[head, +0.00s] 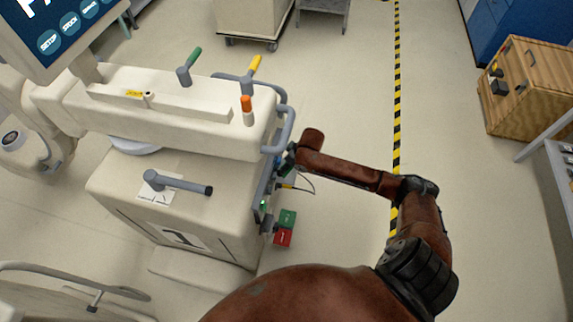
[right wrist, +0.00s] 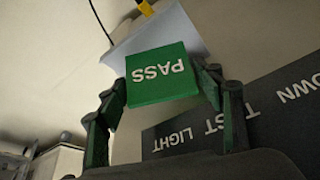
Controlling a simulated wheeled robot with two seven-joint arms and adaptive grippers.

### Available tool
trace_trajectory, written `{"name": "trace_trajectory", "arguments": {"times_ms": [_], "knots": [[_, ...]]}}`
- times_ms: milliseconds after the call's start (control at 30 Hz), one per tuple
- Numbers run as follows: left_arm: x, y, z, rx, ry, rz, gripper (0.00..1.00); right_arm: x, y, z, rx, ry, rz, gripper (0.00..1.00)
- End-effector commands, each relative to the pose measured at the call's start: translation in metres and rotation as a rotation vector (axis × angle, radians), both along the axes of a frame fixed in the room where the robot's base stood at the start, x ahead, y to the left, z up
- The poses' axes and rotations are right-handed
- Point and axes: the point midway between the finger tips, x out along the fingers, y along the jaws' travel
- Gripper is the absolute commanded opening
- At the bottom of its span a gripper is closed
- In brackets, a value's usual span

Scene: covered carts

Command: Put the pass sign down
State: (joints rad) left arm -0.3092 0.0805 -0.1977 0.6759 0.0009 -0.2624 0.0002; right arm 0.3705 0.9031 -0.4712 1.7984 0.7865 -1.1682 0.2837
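The pass sign (right wrist: 160,76) is a green block with white "PASS" lettering, upside down in the right wrist view. My right gripper (right wrist: 160,85) has one finger against each side edge of it and holds it. In the head view my right arm reaches left from the lower right, and its gripper (head: 285,163) is beside the right side of the white cart (head: 135,192). The sign is too small there to make out clearly. My left gripper is not in view.
A green block (head: 287,218) and a red block (head: 283,238) show low beside the cart. A dark panel (right wrist: 240,115) with white lettering is behind my gripper. A wooden crate (head: 540,85) is at right. Floor between the cart and the striped line is open.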

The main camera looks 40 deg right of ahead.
Motion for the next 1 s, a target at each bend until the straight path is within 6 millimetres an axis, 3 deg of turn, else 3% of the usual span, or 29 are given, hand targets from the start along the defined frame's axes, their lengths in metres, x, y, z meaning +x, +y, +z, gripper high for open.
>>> {"name": "trace_trajectory", "arguments": {"times_ms": [267, 333, 433, 700, 1000], "knots": [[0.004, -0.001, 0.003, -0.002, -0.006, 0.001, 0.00, -0.002, -0.001, 0.010, 0.000, -0.002, 0.000, 0.61], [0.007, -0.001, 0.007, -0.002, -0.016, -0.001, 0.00, -0.006, -0.003, 0.020, 0.000, -0.003, 0.000, 0.61], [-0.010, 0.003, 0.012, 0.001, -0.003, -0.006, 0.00, -0.012, -0.006, 0.041, -0.002, -0.005, 0.000, 0.61], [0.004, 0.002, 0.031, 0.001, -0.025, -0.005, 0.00, -0.033, -0.012, 0.091, -0.001, -0.003, -0.001, 0.61], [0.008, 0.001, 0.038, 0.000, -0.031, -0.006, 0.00, -0.044, -0.015, 0.114, 0.001, -0.001, -0.001, 0.61]]}}
